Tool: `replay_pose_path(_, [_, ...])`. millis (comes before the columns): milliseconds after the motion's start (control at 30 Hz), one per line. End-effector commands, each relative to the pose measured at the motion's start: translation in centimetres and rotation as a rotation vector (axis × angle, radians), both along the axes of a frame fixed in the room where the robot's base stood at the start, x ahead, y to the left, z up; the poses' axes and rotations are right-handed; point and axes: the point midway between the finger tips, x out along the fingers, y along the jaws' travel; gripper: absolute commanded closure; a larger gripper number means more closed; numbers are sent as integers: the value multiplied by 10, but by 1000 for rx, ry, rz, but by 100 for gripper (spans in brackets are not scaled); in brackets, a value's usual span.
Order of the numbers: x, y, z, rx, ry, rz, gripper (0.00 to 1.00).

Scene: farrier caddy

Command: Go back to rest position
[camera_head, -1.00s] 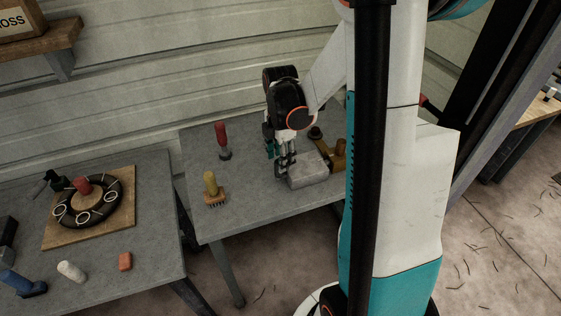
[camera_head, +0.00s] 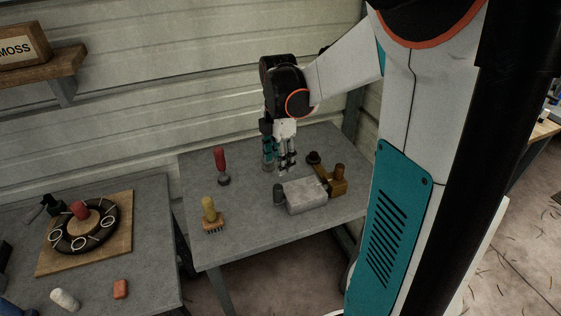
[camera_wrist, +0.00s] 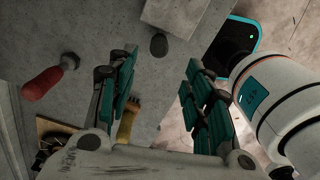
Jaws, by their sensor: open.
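My gripper (camera_head: 279,160) is above the far part of the right grey table (camera_head: 250,240), pointing down. It is open and nothing is between its fingers. In the wrist view my gripper (camera_wrist: 165,95) shows its two teal finger pads well apart. A light grey block-like item (camera_head: 305,196) with a dark knob lies just in front of and right of the fingers. A red-handled tool (camera_head: 219,160) stands to the left of my gripper.
A yellow-handled brush (camera_head: 210,212) stands near the table's left front. A brown wooden item (camera_head: 335,178) sits behind the grey block. The left table (camera_head: 90,262) holds a board (camera_head: 122,228) with a black ring, a white piece (camera_head: 65,298) and a reddish block (camera_head: 120,289). A corrugated wall stands close behind.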

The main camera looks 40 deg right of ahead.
Motion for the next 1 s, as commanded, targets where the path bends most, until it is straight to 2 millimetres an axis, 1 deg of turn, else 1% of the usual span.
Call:
replay_pose_path(367, [0,1,0,0,-1,-1,54])
replay_pose_path(467, [3,9,6,-7,-20,-22,54])
replay_pose_path(567, [8,31,20,-20,-76,-84,54])
replay_pose_path(667, [15,63,41,-24,-164,-185,54])
replay_pose_path(700, [18,78,51,-18,-204,-229,54])
replay_pose_path(833, [20,121,78,23,-325,-368,54])
replay_pose_path(933, [5,134,88,61,-375,-502,54])
replay_pose_path(1000, [-10,140,91,90,-397,-603,54])
